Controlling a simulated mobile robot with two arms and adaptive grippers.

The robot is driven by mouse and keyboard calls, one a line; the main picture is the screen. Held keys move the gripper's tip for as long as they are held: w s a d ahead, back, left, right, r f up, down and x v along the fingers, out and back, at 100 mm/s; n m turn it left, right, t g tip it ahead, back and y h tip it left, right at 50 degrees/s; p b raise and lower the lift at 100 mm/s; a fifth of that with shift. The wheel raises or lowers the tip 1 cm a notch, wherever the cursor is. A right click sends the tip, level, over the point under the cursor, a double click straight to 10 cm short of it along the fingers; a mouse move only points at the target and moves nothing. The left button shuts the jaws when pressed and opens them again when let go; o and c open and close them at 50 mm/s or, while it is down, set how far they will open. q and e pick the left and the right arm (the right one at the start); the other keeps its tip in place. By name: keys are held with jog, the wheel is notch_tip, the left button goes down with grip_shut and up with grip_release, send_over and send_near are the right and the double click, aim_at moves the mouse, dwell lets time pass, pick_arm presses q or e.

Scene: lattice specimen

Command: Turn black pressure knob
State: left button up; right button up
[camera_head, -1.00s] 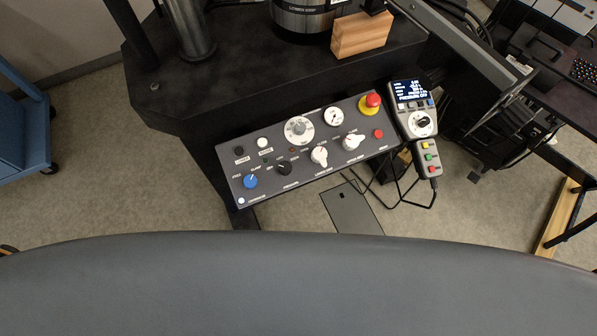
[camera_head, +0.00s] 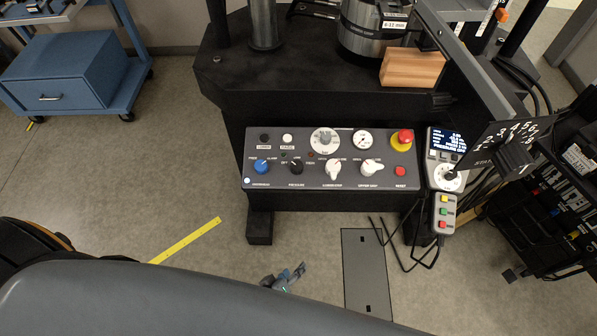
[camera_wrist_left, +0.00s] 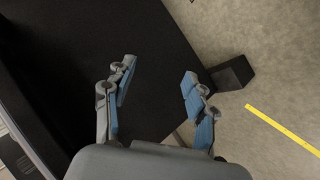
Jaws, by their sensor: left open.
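The black pressure knob (camera_head: 296,167) is on the dark control panel (camera_head: 260,138) on the front of the machine, between a blue knob (camera_head: 262,166) and a white knob (camera_head: 334,169). My left gripper (camera_head: 290,274) is low in the head view, below the panel and well apart from the knob, partly hidden by my own grey body. In the left wrist view my left gripper (camera_wrist_left: 157,95) is open and empty, its blue-padded fingers apart. The knob does not show in that view. My right gripper is not in view.
A red emergency button (camera_head: 403,139) and a handheld pendant (camera_head: 444,175) are at the panel's right. A wooden block (camera_head: 410,68) sits on the machine's black table. A blue cart (camera_head: 65,75) stands at left. Floor with a yellow strip (camera_head: 185,240) is clear below.

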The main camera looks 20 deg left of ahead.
pick_arm(q)
jog(key=w+d+r+n+t+b, duration=0.2)
jog(key=w+d+r+n+t, duration=0.1)
jog(key=w+d+r+n, duration=0.25)
jog(key=n+t+y+b, duration=0.4)
jog(key=n+y, duration=0.7)
jog(key=n, duration=1.8)
send_near(297, 167)
jog(key=shift+m+g, duration=0.25)
jog(key=shift+g, duration=0.25)
jog(key=x, duration=0.3)
jog(key=p+x, duration=0.1)
jog(key=x, duration=0.5)
jog(key=shift+w+r+p, duration=0.3)
jog(key=shift+r, duration=0.1)
jog(key=shift+w+a+f, duration=0.1)
jog(key=shift+w+a, duration=0.2)
jog(key=shift+w, duration=0.3)
grip_shut()
